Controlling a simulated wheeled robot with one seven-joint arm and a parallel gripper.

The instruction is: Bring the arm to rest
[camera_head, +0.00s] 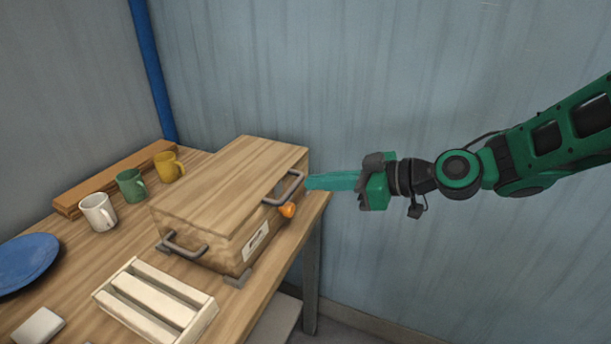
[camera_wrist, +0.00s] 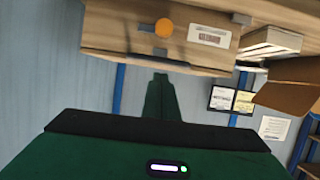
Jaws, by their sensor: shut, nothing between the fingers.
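My green arm reaches in from the right in the head view. My gripper (camera_head: 312,182) is shut and empty, its fingertips pointing left close to the right end of the wooden box (camera_head: 218,190). In the wrist view the shut fingers (camera_wrist: 160,78) appear just off the box front (camera_wrist: 120,40), near an orange knob (camera_wrist: 164,28). The knob also shows in the head view (camera_head: 287,210), a little left of and below the fingertips. I cannot tell whether the fingertips touch the box or its right handle (camera_head: 290,189). The box lid looks closed.
The box stands on a wooden table (camera_head: 85,270). A slatted rack (camera_head: 155,301), a blue plate (camera_head: 26,260), and white (camera_head: 98,212), green (camera_head: 131,186) and yellow (camera_head: 168,166) mugs share the table. Open space lies right of the table, before the blue wall (camera_head: 420,80).

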